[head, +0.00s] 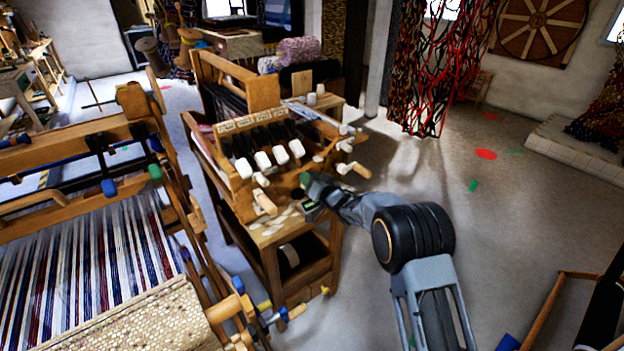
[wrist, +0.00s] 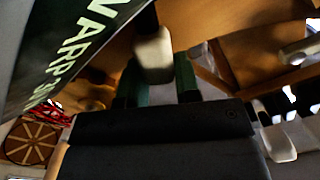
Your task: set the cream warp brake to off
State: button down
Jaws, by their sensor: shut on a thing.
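A cream knob (wrist: 153,55), the handle of the warp brake as far as I can tell, sits between the two dark green fingers of my gripper (wrist: 158,80) in the wrist view. My gripper is shut on it. A dark lever end shows at the knob's top. In the head view my gripper (head: 310,194) is at the front right of the small wooden loom stand (head: 276,262). The held knob cannot be made out there. I cannot tell the brake's setting.
A dark green sign (wrist: 65,45) with "WARP" lettering is close on the left in the wrist view. Several black levers with white ends (head: 281,155) and a cream crank handle (head: 265,202) are near my gripper. A larger loom (head: 90,250) stands left. The floor (head: 530,220) right is mostly clear.

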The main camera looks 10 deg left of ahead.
jog(key=c, duration=0.8)
grip_release()
jog(key=shift+c, duration=0.2)
jog(key=v, duration=1.4)
jog(key=shift+w, duration=0.1)
